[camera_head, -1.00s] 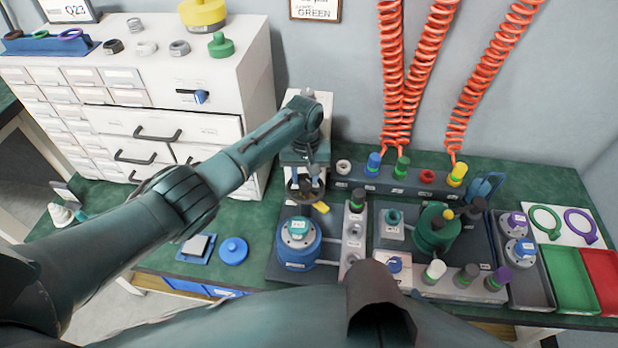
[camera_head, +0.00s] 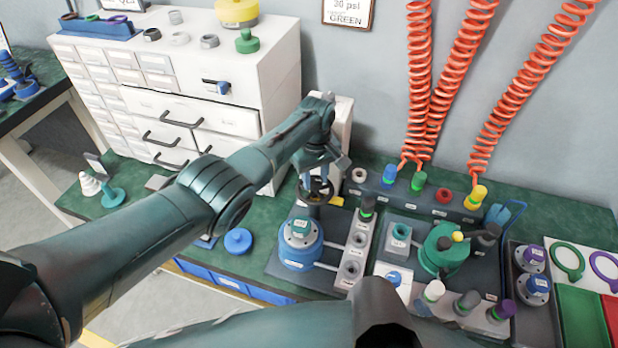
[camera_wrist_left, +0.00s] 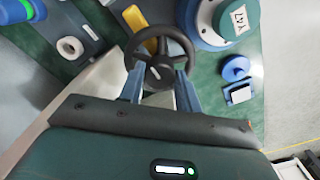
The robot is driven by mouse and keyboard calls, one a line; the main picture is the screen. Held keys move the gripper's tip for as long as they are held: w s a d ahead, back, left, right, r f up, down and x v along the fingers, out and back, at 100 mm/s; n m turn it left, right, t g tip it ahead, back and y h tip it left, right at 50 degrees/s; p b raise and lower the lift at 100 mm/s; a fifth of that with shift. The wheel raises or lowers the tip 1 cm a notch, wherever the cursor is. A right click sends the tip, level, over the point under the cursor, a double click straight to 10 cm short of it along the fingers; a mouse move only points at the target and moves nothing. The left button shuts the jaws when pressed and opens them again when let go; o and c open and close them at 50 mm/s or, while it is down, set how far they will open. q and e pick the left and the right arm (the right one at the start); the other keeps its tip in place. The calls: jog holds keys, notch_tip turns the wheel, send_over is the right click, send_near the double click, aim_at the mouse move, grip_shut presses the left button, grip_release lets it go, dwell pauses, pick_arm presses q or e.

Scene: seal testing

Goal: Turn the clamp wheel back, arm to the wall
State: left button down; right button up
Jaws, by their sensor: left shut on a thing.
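The clamp wheel (camera_head: 318,194) is a dark, round handwheel on the bench in front of a white block, partly hidden by my gripper in the head view. In the left wrist view, the wheel (camera_wrist_left: 158,62) shows its dark rim and hub in front of a yellow part (camera_wrist_left: 142,20). My left gripper (camera_head: 316,184) reaches down onto the wheel and is shut on it. In the left wrist view its two blue-grey fingers (camera_wrist_left: 160,78) meet the wheel on either side. My right gripper is in neither view.
A blue vessel (camera_head: 299,254) stands just in front of the wheel. A grey block with sockets (camera_head: 355,250) is to its right, and a rail of coloured fittings (camera_head: 410,196) runs behind. A white drawer cabinet (camera_head: 200,95) stands at the left back. The wall (camera_head: 345,75) is behind.

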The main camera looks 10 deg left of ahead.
pick_arm(q)
jog(key=shift+w+n, duration=0.1)
jog(key=shift+n, duration=0.4)
jog(key=shift+r+n, duration=0.1)
jog(key=shift+n, duration=0.8)
jog(key=n, duration=0.3)
jog(key=shift+n+p, duration=0.3)
jog(key=shift+p, duration=0.1)
jog(key=shift+n, duration=0.9)
jog(key=n, duration=0.4)
jog(key=shift+a, duration=0.1)
jog(key=shift+n, duration=2.2)
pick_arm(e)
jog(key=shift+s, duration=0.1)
pick_arm(q)
jog(key=shift+a, duration=0.1)
